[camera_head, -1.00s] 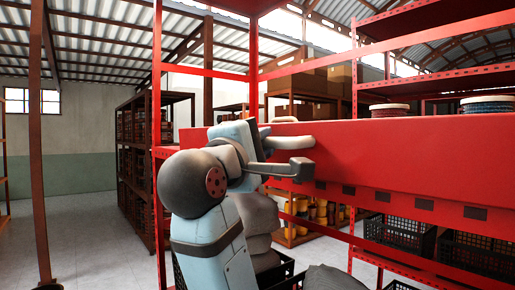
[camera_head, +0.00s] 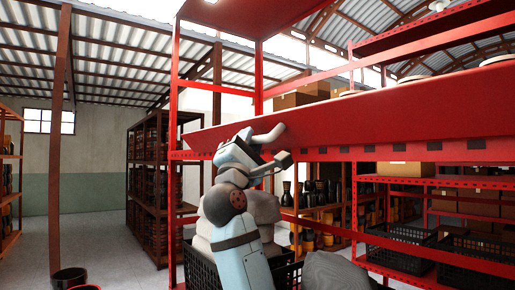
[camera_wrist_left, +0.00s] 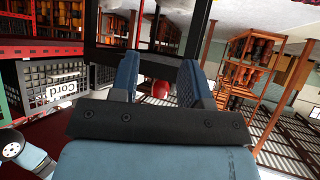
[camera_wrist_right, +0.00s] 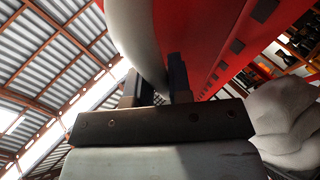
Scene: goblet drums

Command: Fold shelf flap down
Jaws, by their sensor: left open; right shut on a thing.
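The red shelf flap (camera_head: 400,108) runs across the right half of the head view, slanted, with dark rectangles along its lower edge. My right gripper (camera_head: 270,150) is at its left end, shut on a pale curved handle (camera_head: 268,134). In the right wrist view, the handle (camera_wrist_right: 138,35) passes between the fingers (camera_wrist_right: 155,85), close to the red flap (camera_wrist_right: 225,50). Pale round drum tops (camera_head: 497,60) show behind the flap; the drums' lower parts are hidden. My left gripper (camera_wrist_left: 160,78) is open and empty in the left wrist view and is outside the head view.
Red rack posts (camera_head: 174,110) stand left of my right arm. Black crates (camera_head: 400,245) sit on the lower shelves, and a labelled crate (camera_wrist_left: 62,85) shows in the left wrist view. Dark shelving (camera_head: 160,180) stands behind. The floor (camera_head: 115,255) at left is mostly open.

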